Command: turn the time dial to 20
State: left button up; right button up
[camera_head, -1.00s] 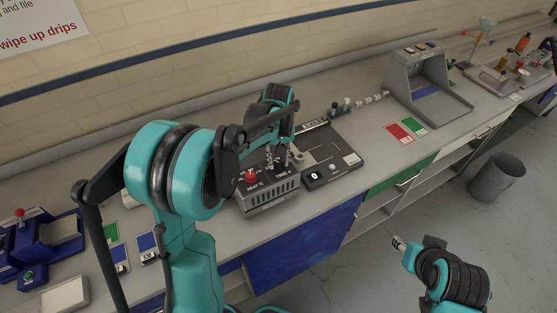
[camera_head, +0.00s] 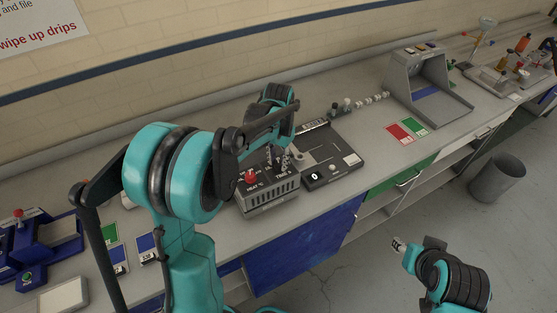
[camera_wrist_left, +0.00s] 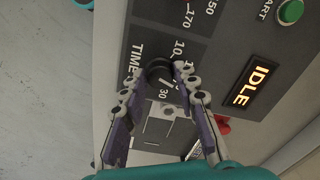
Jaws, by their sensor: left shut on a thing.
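The dryer (camera_head: 268,203) stands on the bench with dials labelled HEAT and TIME on its sloped panel. The black time dial (camera_wrist_left: 158,72) is between the fingertips of my left gripper (camera_wrist_left: 160,76) in the left wrist view, with one finger on each side of it. The numbers 10 and 30 show beside the dial; the fingers hide part of the scale, and I cannot read where the dial points. In the head view my left gripper (camera_head: 284,158) reaches down onto the TIME side of the panel. My right gripper (camera_head: 398,244) is apart from the bench, too small to judge.
The red heat dial (camera_head: 251,176) is close left of my left gripper. An IDLE display (camera_wrist_left: 254,86) and a green START button (camera_wrist_left: 290,12) are on the panel. A dark device (camera_head: 330,157) stands just right of the dryer. A grey bin (camera_head: 497,178) stands on the floor.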

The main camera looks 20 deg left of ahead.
aim_at(278, 163)
pick_arm(q)
jog(key=shift+m, duration=0.5)
jog(key=o, duration=1.2)
jog(key=shift+c, duration=0.2)
jog(key=shift+r, duration=0.1)
notch_tip(278, 163, up, 12)
jog(key=s+d+f+n+t+b, duration=0.1)
jog(key=s+d+f+t+b, duration=0.1)
jog(key=s+f+b, duration=0.3)
jog(key=s+d+f+n+t+b, duration=0.2)
jog(key=s+f+t+b, duration=0.3)
jog(key=s+f, duration=0.5)
jog(key=s, duration=0.4)
jog(key=shift+d+f+n, duration=0.15)
jog(key=shift+f+n, duration=0.15)
